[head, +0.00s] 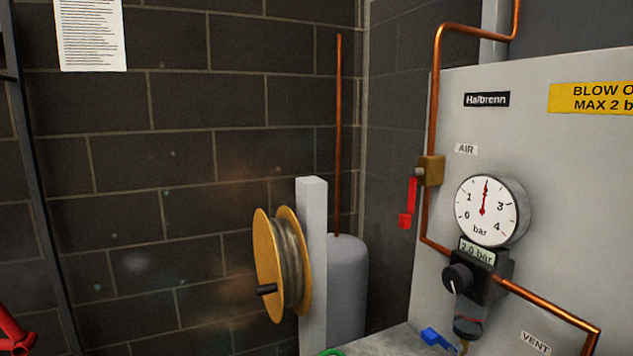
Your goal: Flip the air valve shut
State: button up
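My gripper is not in view.
Below the gauge sits a regulator with a black knob (457,277) and a "2.0 bar" display (477,250). A blue lever (437,340) is near the VENT label (535,342). A yellow hose reel (265,265), post (313,240) and grey cylinder (347,285) stand left.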

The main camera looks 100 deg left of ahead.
aim_at(405, 220)
jog(key=u, duration=2)
jog(key=j, duration=0.5)
jog(key=i+j+z, duration=0.15)
jog(key=j, duration=0.35)
